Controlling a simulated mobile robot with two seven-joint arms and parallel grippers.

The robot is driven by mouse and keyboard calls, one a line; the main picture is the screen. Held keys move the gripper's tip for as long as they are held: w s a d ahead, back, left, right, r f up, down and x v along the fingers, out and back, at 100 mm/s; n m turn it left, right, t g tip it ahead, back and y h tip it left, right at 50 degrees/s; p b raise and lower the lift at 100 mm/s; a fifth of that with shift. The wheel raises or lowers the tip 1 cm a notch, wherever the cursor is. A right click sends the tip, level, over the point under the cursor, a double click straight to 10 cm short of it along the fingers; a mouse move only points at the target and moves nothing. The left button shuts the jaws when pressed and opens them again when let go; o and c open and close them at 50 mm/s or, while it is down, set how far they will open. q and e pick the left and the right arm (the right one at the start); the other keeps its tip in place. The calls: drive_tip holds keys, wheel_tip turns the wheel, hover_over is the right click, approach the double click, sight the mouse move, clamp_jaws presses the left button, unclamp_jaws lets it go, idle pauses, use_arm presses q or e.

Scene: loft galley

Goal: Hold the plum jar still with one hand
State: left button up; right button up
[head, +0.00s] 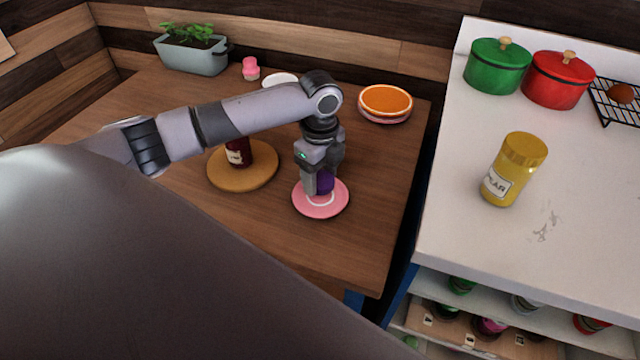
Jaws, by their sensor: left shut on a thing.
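The plum jar (325,183) shows as a small purple shape over the pink plate (340,208) on the wooden table. My left gripper (318,180) reaches down from above and is shut on it. The fingers hide much of it, so its full shape and label do not show. I cannot tell whether it rests on the plate or hangs just above it. My right gripper is not in view.
A dark red jar (238,152) stands on a round wooden board (240,180), partly behind my left arm. An orange-topped plate stack (385,101) and a planter (192,56) stand farther back. A yellow jar (513,170) stands on the white counter (460,220), right of a gap.

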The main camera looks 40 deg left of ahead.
sight(320, 179)
use_arm(q)
drive_tip(key=shift+f, duration=1.6)
drive_tip(key=shift+f, duration=0.2)
drive_tip(key=o, duration=1.2)
drive_tip(key=shift+c, duration=0.2)
drive_tip(key=shift+r, duration=0.2)
wheel_tip(320, 179, up, 12)
drive_tip(key=shift+p, duration=0.3)
drive_tip(key=shift+s, duration=0.1)
